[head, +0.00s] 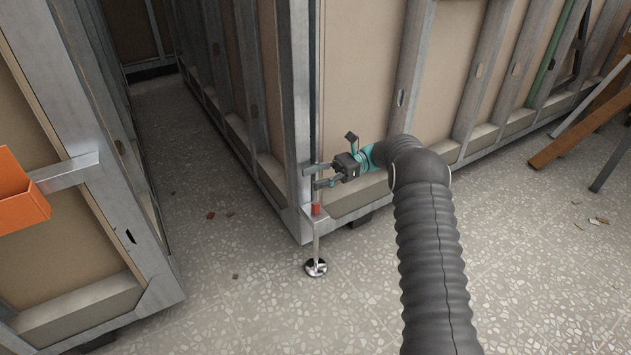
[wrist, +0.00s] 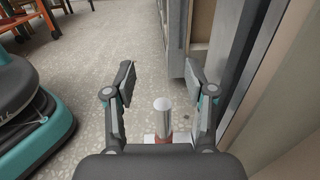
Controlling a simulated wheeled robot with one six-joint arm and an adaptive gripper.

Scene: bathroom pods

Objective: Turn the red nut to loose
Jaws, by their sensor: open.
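The red nut (head: 316,209) sits on a thin upright metal rod at the pod's bottom corner, at a bracket (head: 322,225). The rod ends below in a round foot (head: 316,267) on the floor. My gripper (head: 311,178) is open and level, above the nut, with its fingers near the upper rod. In the wrist view, the fingers (wrist: 160,80) stand apart, with the bright rod top (wrist: 163,104) between their lines. The red nut (wrist: 163,137) shows below it, partly hidden by the gripper body. No finger visibly touches the nut.
The pod's steel corner post (head: 301,110) stands close to my gripper. Another pod frame with an orange box (head: 20,195) is at left, across a narrow floor gap. Wooden planks (head: 585,122) lean at far right. Open speckled floor (head: 250,300) lies in front, with small debris.

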